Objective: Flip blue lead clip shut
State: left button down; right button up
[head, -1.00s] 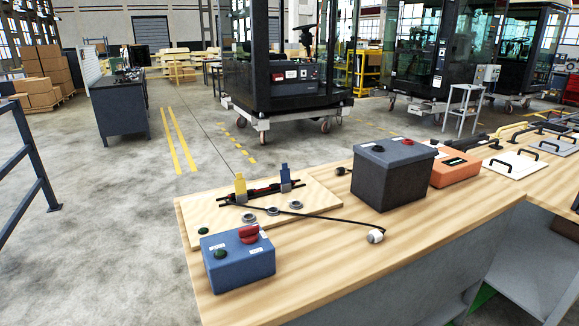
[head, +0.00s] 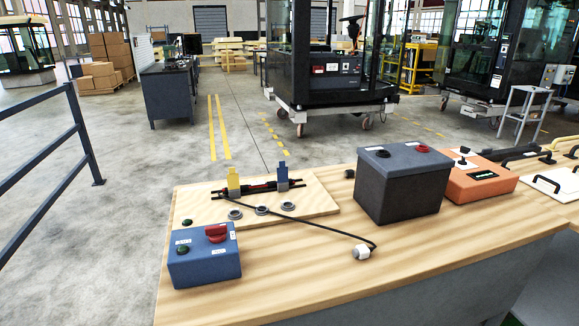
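The blue lead clip (head: 283,173) stands upright at the right end of a dark bar with red parts, on a light wooden board (head: 320,207) on the bench. Its flap points up, so it looks open. A matching yellow clip (head: 234,179) stands upright at the bar's left end. Neither of my grippers is in the head view, and nothing touches the clips.
A blue box with a red knob (head: 205,257) stands at the bench's (head: 300,290) front left. A dark battery-like box (head: 402,190) and an orange unit (head: 475,182) stand to the right. A railing (head: 80,130) is at left.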

aim_at(282, 171)
jog(key=i+l+u, duration=0.15)
jog(key=l, duration=1.1)
jog(key=k, duration=0.05)
